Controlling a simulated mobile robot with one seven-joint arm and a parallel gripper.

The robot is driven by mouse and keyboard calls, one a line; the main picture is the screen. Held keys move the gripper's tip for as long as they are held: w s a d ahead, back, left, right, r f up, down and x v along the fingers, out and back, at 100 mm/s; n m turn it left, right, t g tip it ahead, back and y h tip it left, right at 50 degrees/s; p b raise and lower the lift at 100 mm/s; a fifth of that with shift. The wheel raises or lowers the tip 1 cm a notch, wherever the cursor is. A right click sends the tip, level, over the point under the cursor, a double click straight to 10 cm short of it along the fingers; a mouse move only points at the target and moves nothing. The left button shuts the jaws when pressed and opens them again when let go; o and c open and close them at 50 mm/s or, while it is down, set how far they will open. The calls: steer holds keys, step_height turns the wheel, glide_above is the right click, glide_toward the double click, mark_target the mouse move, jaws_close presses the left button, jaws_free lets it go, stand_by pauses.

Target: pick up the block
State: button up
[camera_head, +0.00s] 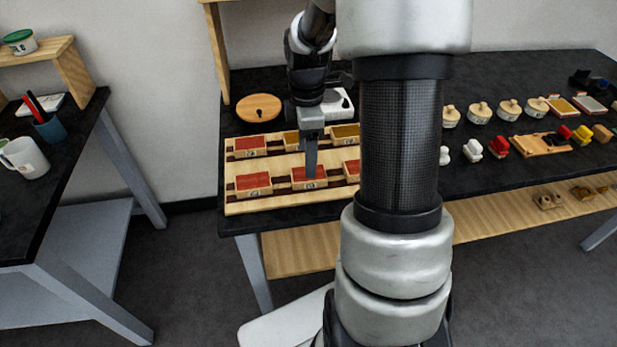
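My gripper (311,170) points down over the wooden board (275,207) on the black table. Its fingertips are at the middle front block (310,183), a wooden box-like block with a red top. I cannot tell if the fingers touch it or are open or shut, as only one narrow side shows. Another red-topped block (254,184) sits at the front left, and one (351,170) at the front right is partly hidden by my arm. In the back row are a red-topped block (250,146) and yellow-topped blocks (345,132).
A round wooden lid (258,107) and a white device (338,103) lie behind the board. Several wooden-lidded jars (480,113) and small coloured pieces stand to the right. A side table (60,175) with a white mug (25,158) is at left.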

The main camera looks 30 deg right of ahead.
steer(key=f, duration=0.5)
steer(key=shift+s+f+b, duration=0.1)
steer(key=shift+s+b, duration=0.25)
steer(key=shift+b, duration=0.05)
steer(key=shift+c, duration=0.2)
steer(key=c, duration=1.1)
